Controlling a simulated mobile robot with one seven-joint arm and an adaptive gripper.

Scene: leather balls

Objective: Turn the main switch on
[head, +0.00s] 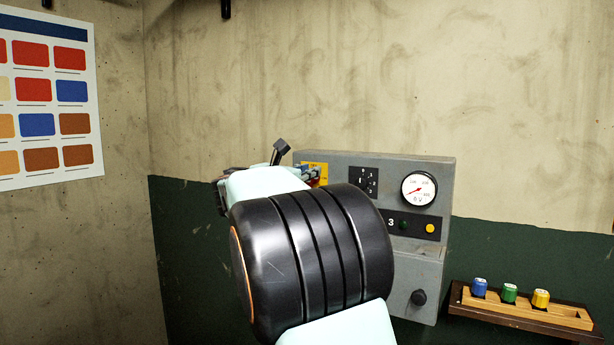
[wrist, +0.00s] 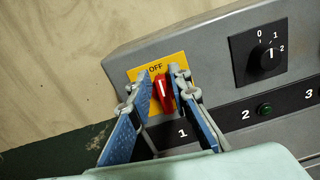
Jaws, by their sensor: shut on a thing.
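The main switch is a red handle (wrist: 164,95) with a white mark, on a yellow plate (wrist: 135,74) lettered OFF at its top. In the wrist view the mark points up, close to the OFF lettering. My gripper (wrist: 160,78) has its two blue-padded fingers on either side of the red handle and is shut on it. The fingers cover parts of the plate, so other lettering is hidden there. In the head view my arm hides most of the switch; some of the yellow plate (head: 316,166) shows past the gripper (head: 312,174).
The grey panel (head: 425,270) also carries a black selector (head: 363,182), a dial gauge (head: 418,189), a green lamp (head: 404,225), a yellow one (head: 430,228) and a black knob (head: 419,297). A wooden shelf (head: 520,311) with small cans is at right.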

